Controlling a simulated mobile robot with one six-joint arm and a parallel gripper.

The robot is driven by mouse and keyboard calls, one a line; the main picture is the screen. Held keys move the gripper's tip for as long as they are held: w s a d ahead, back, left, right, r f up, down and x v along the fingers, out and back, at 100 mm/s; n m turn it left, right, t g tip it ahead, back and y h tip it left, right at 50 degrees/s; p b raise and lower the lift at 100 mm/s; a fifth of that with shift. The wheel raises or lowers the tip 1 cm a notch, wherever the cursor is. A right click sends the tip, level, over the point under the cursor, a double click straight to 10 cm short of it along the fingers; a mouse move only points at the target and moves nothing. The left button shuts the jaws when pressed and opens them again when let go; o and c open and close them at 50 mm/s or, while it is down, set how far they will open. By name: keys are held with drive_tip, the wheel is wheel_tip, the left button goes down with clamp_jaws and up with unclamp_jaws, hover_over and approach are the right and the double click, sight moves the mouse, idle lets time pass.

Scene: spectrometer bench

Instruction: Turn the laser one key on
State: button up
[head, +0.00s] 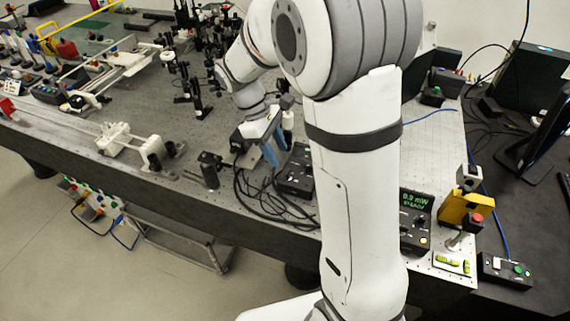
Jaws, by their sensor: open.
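My gripper (273,150) is near the middle of the head view, open, with blue fingers pointing down. It is just left of and above a black control box (296,177) with small knobs or buttons on the bench. I cannot tell whether it touches the box. My arm hides part of the bench right of this box. No laser one key can be made out at this size, and I cannot tell which box carries it. Another black box with a green display (416,201) reading about 0.0 mW stands to the right of my arm.
Black cables (262,200) lie loose left of the control box. A dark post-like part (209,170) stands farther left. A yellow mount (462,209) with a red button is at right, near a small black box (505,270) with a green button. Optics crowd the bench's back.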

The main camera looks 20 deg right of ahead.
sight(288, 175)
drive_tip(key=x, duration=0.6)
drive_tip(key=shift+c, duration=0.3)
clamp_jaws()
